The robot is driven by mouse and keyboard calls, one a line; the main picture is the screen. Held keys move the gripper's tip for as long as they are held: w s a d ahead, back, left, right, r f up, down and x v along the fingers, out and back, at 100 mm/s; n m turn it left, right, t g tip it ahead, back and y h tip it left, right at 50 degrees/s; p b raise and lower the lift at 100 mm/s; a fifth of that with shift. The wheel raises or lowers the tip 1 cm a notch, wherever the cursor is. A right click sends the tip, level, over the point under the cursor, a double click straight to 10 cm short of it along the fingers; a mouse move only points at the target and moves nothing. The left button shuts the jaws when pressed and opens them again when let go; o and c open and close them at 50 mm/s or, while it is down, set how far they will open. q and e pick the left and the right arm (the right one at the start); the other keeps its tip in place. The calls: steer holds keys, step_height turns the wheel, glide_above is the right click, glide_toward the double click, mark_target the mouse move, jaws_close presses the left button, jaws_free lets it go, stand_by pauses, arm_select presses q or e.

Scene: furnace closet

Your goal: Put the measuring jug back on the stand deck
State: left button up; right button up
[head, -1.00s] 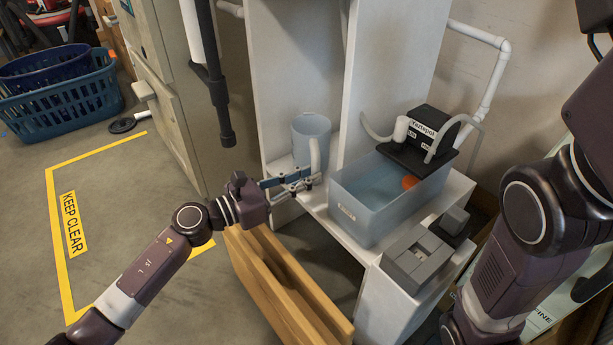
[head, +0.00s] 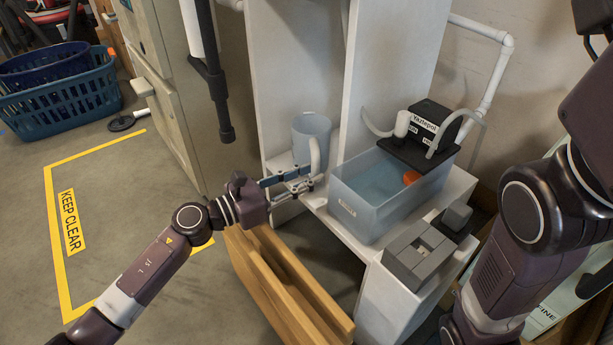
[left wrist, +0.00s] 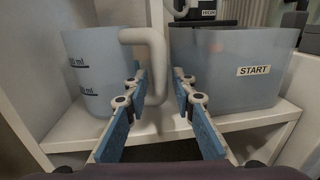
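The measuring jug (head: 311,132) is a translucent blue-grey cup with a pale handle. It stands upright on the white stand deck (left wrist: 70,136), and it also shows at the left in the left wrist view (left wrist: 88,75). Its handle (left wrist: 157,60) faces right, in line with the gap between my left fingers. My left gripper (head: 312,180) is open at the handle, its blue-padded fingers on either side. I cannot tell whether either finger touches it. My right arm shows at the right, but its gripper is out of view.
A translucent tank (head: 378,205) marked START stands right of the jug, with a black pump unit (head: 420,150) on its rim. A white upright panel (head: 385,70) rises behind. A grey box (head: 418,255) sits in front. A wooden piece (head: 280,285) stands below my left gripper.

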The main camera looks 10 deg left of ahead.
arm_select(q)
steer(key=shift+o, duration=0.8)
steer(key=shift+f, duration=0.1)
steer(key=shift+s+a, duration=0.15)
steer(key=shift+a, duration=0.05)
steer(key=v, duration=1.1)
steer(key=shift+s+a, duration=0.15)
steer(key=shift+a, duration=0.05)
